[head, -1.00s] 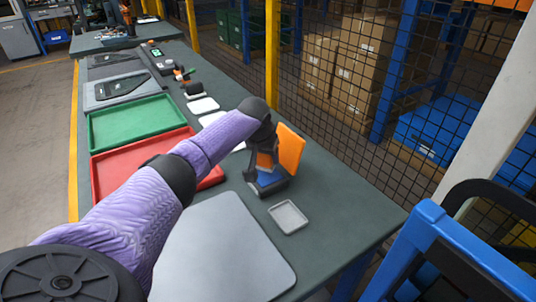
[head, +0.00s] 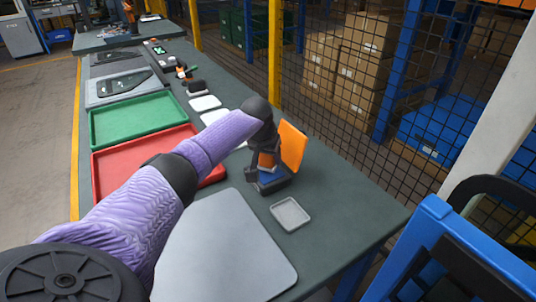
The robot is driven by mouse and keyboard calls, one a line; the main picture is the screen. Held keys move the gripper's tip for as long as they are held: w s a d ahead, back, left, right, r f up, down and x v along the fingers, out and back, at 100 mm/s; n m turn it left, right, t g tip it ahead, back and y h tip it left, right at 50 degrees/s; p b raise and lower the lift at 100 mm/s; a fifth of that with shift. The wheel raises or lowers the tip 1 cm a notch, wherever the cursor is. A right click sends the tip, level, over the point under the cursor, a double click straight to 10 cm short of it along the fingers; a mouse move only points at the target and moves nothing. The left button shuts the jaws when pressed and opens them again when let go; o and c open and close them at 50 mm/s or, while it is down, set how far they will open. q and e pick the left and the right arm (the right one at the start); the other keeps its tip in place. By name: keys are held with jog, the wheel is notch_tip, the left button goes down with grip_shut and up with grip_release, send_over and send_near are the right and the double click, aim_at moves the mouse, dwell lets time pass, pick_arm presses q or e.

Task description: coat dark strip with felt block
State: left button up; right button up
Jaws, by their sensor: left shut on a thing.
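My left gripper (head: 267,161) reaches over the right part of the dark table and points down. It is shut on a block with a blue upper part and a dark lower part (head: 272,182), which looks like the felt block. The block is at or just above the table top; I cannot tell if it touches. Far up the table, a dark trim piece (head: 122,84) lies on a grey tray; the dark strip may be on it, but it is too small to tell. My right gripper is not in view.
An orange plate (head: 292,147) stands close behind the gripper. A small grey dish (head: 290,214) and a large grey plate (head: 225,250) lie nearer. Red (head: 125,170) and green (head: 130,120) trays are at left. A mesh fence (head: 350,120) runs behind the table.

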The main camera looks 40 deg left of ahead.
pick_arm(q)
jog(key=shift+f, duration=0.2)
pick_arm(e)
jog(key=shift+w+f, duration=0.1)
pick_arm(q)
jog(key=shift+f, duration=0.15)
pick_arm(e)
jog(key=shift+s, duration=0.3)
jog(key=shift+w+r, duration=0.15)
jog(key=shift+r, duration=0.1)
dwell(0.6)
pick_arm(q)
jog(key=shift+f, duration=0.15)
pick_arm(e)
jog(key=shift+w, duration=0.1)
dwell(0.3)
pick_arm(q)
notch_tip(320, 180, up, 8)
jog(key=p, duration=0.7)
jog(key=shift+f+p, duration=0.25)
jog(key=shift+p, duration=0.05)
jog(key=shift+f, duration=0.2)
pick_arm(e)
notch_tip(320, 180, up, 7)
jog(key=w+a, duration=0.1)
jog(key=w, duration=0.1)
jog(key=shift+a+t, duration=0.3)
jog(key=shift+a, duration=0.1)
